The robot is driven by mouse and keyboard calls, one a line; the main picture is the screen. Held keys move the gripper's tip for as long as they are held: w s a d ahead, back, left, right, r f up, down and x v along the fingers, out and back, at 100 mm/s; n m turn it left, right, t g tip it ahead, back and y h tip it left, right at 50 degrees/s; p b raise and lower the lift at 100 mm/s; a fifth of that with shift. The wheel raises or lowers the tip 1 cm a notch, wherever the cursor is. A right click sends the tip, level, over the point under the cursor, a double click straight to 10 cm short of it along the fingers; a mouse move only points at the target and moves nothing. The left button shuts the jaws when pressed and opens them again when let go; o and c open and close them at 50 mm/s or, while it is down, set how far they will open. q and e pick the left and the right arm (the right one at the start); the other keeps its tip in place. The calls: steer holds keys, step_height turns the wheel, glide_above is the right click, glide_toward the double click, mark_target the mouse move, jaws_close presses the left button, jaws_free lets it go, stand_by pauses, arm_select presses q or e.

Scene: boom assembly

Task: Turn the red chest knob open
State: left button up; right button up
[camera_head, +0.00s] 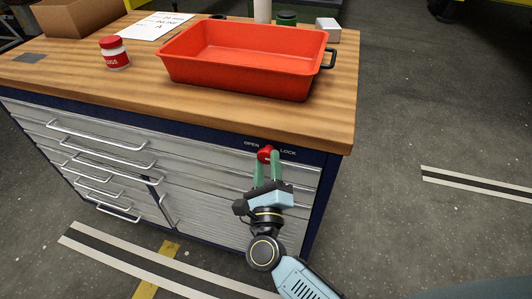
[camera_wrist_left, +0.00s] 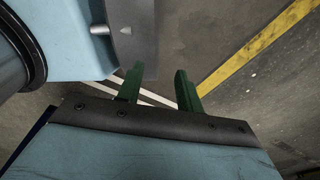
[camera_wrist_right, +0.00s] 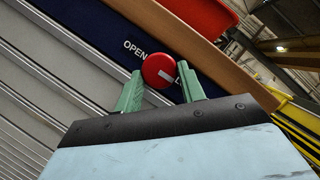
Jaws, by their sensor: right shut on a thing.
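The red chest knob (camera_head: 265,152) sits on the dark blue strip at the upper right of the tool chest front, between the words OPEN and LOCK. My right gripper (camera_head: 267,160) has its green fingers on either side of the knob and is shut on it. In the right wrist view, the knob (camera_wrist_right: 158,70) shows between the fingertips, with its white mark slanting toward the LOCK side. The L of LOCK is partly hidden by a finger. My left gripper (camera_wrist_left: 160,82) shows only in its own wrist view, open and empty above the floor.
Drawers with metal handles (camera_head: 95,135) lie left of the knob.

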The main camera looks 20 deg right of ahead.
steer(key=n+p, duration=0.1)
steer(key=r+n+y+p, duration=0.1)
steer(key=shift+d+p, duration=0.1)
steer(key=shift+p, duration=0.25)
steer(key=n+g+p, duration=0.1)
steer(key=n+p, duration=0.2)
steer(key=p, duration=0.1)
steer(key=n+g+y+p, duration=0.1)
steer(key=n+p, duration=0.2)
steer(key=p, duration=0.1)
steer(key=shift+s+r, duration=0.1)
arm_select(q)
step_height(320, 180, up, 14)
steer(key=d+p, duration=0.2)
arm_select(e)
steer(key=shift+n, duration=0.7)
arm_select(q)
steer(key=shift+f, duration=0.1)
arm_select(e)
steer(key=shift+f, duration=0.2)
steer(key=o, duration=1)
steer(key=shift+c, duration=0.2)
arm_select(q)
steer(key=shift+a, duration=0.1)
arm_select(e)
steer(key=shift+s, duration=0.1)
